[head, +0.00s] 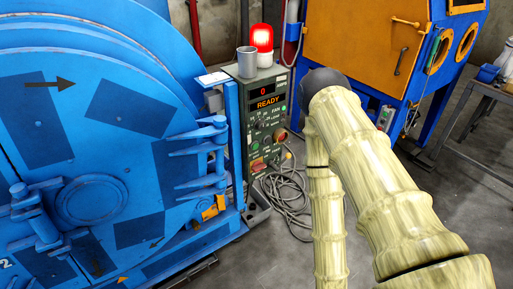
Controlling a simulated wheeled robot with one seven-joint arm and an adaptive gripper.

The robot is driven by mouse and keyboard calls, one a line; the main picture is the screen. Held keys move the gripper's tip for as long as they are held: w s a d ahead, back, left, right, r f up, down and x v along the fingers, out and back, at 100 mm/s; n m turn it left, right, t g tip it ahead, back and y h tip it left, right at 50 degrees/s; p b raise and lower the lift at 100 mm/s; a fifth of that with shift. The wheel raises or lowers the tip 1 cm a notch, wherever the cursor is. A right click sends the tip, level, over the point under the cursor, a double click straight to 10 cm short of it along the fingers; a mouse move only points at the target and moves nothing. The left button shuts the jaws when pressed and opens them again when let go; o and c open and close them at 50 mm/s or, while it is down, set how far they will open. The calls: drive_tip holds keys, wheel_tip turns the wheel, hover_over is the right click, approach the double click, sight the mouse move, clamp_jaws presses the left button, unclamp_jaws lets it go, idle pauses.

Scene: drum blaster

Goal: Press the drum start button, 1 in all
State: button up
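A grey-green control box (253,122) stands beside the blue drum machine (91,150). The panel carries several small knobs, switches and buttons, with a red one (280,134) at the right edge and a red one (258,165) low down. The labels are too small to tell which is the drum start button. My pale jointed arm comes in from the lower right, bends at a dark joint right of the box, and runs down out of the picture. My gripper is not in view.
A lit red beacon (262,38) and a grey cup (246,62) stand on the box. Loose cables (287,195) lie on the floor before it. An orange and blue cabinet (358,42) stands behind, and a metal table (490,100) at right. Some grey floor is clear.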

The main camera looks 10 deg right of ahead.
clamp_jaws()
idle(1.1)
